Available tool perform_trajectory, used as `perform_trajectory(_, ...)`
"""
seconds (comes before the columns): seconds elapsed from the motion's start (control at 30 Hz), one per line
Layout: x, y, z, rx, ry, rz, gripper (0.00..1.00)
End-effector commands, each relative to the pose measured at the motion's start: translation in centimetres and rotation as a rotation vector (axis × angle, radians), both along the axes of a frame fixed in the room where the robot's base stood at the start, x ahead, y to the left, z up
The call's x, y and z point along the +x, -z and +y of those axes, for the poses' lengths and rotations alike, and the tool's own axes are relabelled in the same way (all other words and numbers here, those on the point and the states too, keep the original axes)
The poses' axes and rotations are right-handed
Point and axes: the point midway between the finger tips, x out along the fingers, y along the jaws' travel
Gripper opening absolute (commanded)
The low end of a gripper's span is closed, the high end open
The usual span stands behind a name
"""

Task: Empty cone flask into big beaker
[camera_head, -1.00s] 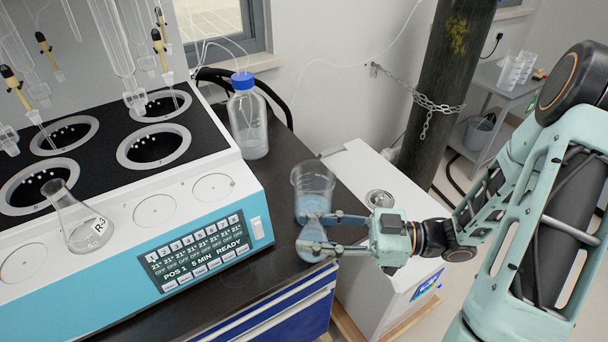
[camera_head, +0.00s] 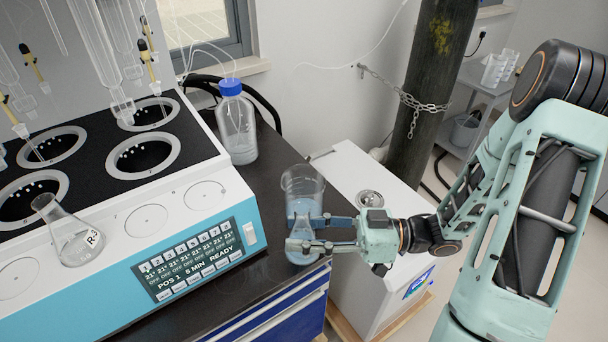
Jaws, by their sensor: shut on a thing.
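The big beaker (camera_head: 302,183) stands on the dark bench top to the right of the blue-and-white distiller, with some bluish liquid low in it. My gripper (camera_head: 308,232) reaches in from the right at the bench's front edge, its two fingers shut on a cone flask (camera_head: 302,254). The flask is in front of the beaker and overlaps its lower part in the picture; its wide end points down toward the viewer and holds a little bluish content. I cannot tell whether its neck is over the beaker. Another cone flask (camera_head: 72,236), marked R, stands on the distiller.
The distiller (camera_head: 190,262) with its display fills the left. A blue-capped bottle (camera_head: 237,125) stands behind the beaker. A white cabinet (camera_head: 350,265) is right of the bench, below my gripper. A chained dark column (camera_head: 430,80) stands behind.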

Motion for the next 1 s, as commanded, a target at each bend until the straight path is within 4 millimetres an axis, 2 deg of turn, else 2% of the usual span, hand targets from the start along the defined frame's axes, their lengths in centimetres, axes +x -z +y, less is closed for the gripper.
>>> perform_trajectory(0.03, 0.1, -2.1, 0.0, 0.001, -0.001, 0.020, 0.07)
perform_trajectory(0.1, 0.2, -4.1, 0.0, 0.002, -0.001, 0.052, 0.07)
perform_trajectory(0.37, 0.7, -9.5, -0.1, 0.005, 0.000, 0.172, 0.07)
perform_trajectory(0.4, 0.9, -8.6, 0.0, 0.006, 0.000, 0.212, 0.07)
perform_trajectory(0.47, 1.0, -8.3, 0.0, 0.008, 0.000, 0.240, 0.07)
perform_trajectory(1.0, 2.2, -9.8, -0.1, 0.015, -0.001, 0.509, 0.07)
